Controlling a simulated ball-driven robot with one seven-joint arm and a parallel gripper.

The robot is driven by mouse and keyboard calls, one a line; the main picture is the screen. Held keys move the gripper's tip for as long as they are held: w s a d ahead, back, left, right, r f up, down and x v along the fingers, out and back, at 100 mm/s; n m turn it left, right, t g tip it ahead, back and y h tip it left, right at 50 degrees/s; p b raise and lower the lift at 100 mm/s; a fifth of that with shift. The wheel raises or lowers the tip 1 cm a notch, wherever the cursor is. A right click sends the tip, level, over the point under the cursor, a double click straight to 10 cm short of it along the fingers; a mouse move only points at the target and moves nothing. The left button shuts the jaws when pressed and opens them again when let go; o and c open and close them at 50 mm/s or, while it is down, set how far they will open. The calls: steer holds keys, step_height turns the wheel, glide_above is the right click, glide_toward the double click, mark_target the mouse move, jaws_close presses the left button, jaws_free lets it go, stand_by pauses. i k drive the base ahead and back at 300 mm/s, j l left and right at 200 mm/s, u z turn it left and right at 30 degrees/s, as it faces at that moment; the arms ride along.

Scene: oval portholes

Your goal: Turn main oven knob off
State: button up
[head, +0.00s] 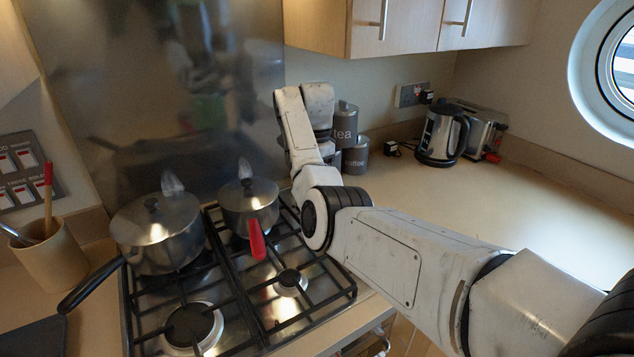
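The main oven knob does not show in the head view. The cooker's hob (262,303) is at the lower left, with its front edge running to the bottom of the picture. The oven front below it is almost wholly out of sight. My white arm comes in from the lower right, bends at a dark joint beside the hob and rises toward the back wall. I cannot make out my gripper or its fingers, so I cannot tell what it is near or whether it holds anything.
Two lidded pots, a large one (160,238) and a smaller red-handled one (247,203), stand on the hob. A utensil pot (52,262) is left. A kettle (440,137), toaster (484,125) and tea canister (346,122) stand at the back. The right worktop (480,205) is mostly clear.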

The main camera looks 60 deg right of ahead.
mark_target(378, 329)
steer(key=k+j, duration=1.2)
steer(key=k, duration=0.1)
